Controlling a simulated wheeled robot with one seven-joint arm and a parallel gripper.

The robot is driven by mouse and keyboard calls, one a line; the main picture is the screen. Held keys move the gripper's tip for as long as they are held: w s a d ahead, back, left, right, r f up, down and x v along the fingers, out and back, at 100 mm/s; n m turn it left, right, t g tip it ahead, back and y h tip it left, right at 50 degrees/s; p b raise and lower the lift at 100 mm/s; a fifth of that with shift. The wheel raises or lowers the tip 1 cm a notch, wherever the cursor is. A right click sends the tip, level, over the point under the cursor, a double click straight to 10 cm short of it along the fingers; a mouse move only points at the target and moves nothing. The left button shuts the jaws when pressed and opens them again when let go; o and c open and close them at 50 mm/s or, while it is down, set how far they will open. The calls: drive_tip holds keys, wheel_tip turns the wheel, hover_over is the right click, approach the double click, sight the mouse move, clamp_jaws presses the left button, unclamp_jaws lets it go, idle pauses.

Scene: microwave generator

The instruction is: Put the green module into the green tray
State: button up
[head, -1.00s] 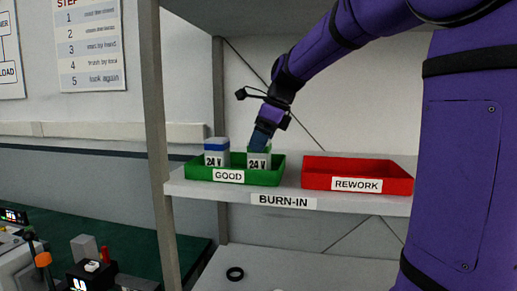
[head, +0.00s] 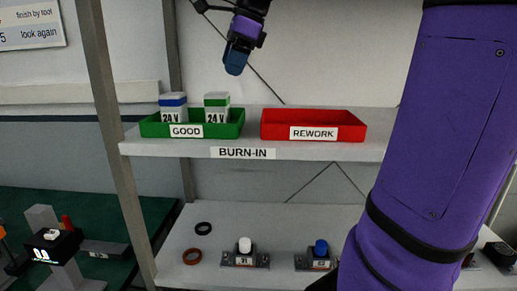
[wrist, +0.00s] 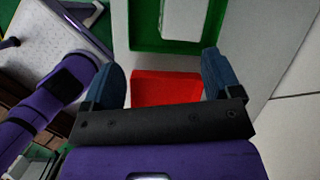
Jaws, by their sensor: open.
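The green module (head: 217,107), a white block with a green band and a 24 V label, stands upright in the green tray (head: 228,132) marked GOOD, at the tray's right side. My gripper (head: 236,66) is above and to the right of it, apart from it and empty. In the wrist view my gripper (wrist: 162,80) shows its two blue fingers spread wide, with nothing between them. The green tray's wall (wrist: 145,40) shows beyond the fingers, with a white module top inside it; its band is not visible there.
A blue-banded module (head: 172,107) stands in the same tray at the left. A red REWORK tray (head: 313,118) sits to the right, empty as far as visible. The lower shelf holds rings (head: 197,256) and small button units (head: 244,253). A shelf post (head: 115,150) stands at the left.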

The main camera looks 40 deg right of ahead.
drive_tip(key=s+a+f+n+t+h, duration=0.1)
drive_tip(key=s+a+f+n, duration=0.3)
drive_tip(key=s+f+n, duration=0.3)
drive_tip(key=s+a+f+n+h, duration=0.1)
drive_tip(key=s+a+f+n, duration=0.3)
drive_tip(key=s+f+n, duration=0.4)
drive_tip(key=s+n, duration=0.4)
drive_tip(key=n, duration=0.4)
drive_tip(key=shift+s+a+f+n+t+h, duration=0.2)
drive_tip(key=shift+a+f+n+t+h, duration=0.1)
drive_tip(key=shift+n+t+h, duration=0.1)
